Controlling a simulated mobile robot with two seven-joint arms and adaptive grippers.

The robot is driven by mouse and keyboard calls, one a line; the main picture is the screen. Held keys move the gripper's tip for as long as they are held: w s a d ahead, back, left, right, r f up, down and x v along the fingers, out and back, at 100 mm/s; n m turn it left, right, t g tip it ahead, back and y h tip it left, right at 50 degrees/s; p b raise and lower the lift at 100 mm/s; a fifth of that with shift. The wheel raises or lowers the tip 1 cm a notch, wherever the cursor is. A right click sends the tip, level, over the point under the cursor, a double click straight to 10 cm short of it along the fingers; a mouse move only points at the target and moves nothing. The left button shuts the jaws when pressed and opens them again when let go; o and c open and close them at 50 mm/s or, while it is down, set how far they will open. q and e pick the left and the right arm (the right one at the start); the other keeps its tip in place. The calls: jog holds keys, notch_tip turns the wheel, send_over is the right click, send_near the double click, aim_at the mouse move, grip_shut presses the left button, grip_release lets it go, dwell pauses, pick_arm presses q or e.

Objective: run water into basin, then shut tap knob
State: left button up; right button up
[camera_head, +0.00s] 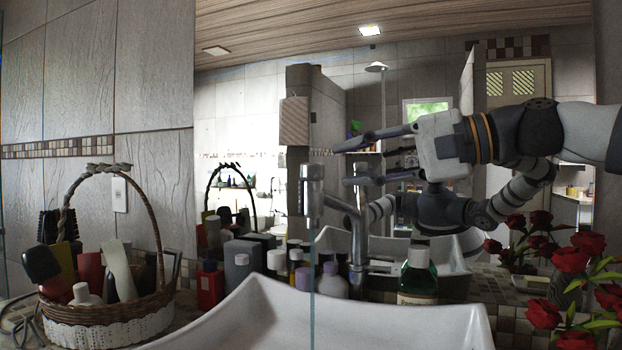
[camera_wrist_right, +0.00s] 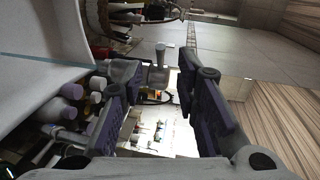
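The chrome tap (camera_head: 312,190) stands over the white basin (camera_head: 250,310). A thin bluish stream of water (camera_head: 312,290) falls from it into the basin; the stream (camera_wrist_right: 45,58) also crosses the right wrist view. I cannot tell clearly which part of the tap is the knob. My right gripper (camera_head: 345,164) is open and empty, fingers pointing left, above and right of the tap in the head view. My left gripper is not in view.
A wicker basket (camera_head: 110,325) with toiletries stands left of the basin. Several bottles stand behind it, including a green bottle (camera_head: 418,275) right of the tap. Red roses (camera_head: 570,260) are at the right. A large mirror behind reflects the room and my arm.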

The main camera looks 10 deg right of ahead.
aim_at(312, 171)
jog(key=x, duration=0.7)
jog(key=shift+w+a, duration=0.1)
jog(key=shift+w, duration=0.05)
jog(key=shift+c, duration=0.6)
